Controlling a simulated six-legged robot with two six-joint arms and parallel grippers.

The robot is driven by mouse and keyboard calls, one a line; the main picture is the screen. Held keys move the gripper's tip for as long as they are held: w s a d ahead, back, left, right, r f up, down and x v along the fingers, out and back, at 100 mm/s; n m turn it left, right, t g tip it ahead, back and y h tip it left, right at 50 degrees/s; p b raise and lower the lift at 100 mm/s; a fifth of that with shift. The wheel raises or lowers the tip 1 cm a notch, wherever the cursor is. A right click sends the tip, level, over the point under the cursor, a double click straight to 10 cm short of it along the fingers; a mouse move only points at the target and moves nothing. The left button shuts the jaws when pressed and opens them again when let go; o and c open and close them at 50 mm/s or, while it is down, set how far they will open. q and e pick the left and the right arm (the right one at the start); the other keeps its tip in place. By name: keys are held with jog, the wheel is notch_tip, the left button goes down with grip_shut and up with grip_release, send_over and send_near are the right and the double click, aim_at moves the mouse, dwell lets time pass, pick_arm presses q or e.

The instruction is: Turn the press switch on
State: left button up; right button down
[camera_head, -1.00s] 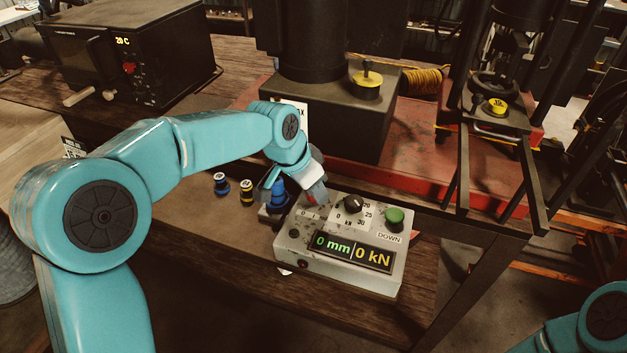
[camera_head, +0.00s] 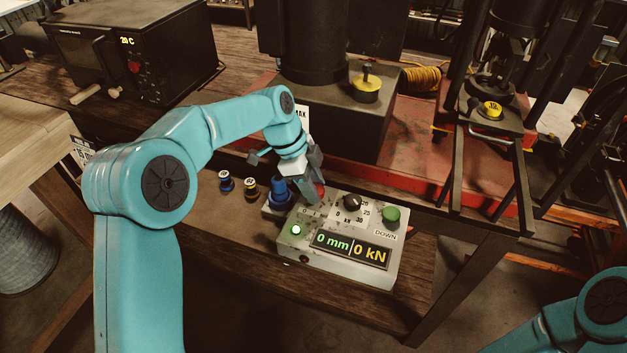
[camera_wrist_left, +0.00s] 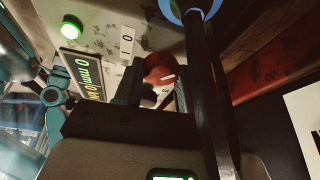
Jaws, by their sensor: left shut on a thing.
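The press control box (camera_head: 345,277) is grey, with a display (camera_head: 352,249) reading 0 mm and 0 kN. Its red rotary switch (camera_head: 320,190) sits at the back left of the panel and also shows in the left wrist view (camera_wrist_left: 160,68), with a light pointer line. My left gripper (camera_head: 313,193) is shut on this red switch, and its fingers partly hide it. A green lamp (camera_head: 296,230) at the panel's left is lit; it also glows in the left wrist view (camera_wrist_left: 70,28). My right gripper is outside the views; only part of that arm shows at lower right.
A black knob (camera_head: 352,203) and a green DOWN button (camera_head: 391,214) are on the same panel. A blue fitting (camera_head: 281,192) stands close beside the gripper. Two small fittings (camera_head: 249,188) stand to its left. The dark press (camera_head: 335,115) rises behind.

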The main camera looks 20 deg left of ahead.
pick_arm(q)
jog(key=shift+w+a+r+m, duration=0.1)
jog(key=shift+r+m, duration=0.05)
jog(key=shift+m, duration=0.55)
jog(key=shift+g+p, duration=0.3)
jog(key=shift+p, duration=0.05)
jog(key=o, duration=1)
jog(key=shift+o, duration=0.2)
jog(key=shift+r, duration=0.15)
jog(key=p+v, duration=0.2)
jog(key=v, duration=1.4)
jog(key=shift+a, duration=0.15)
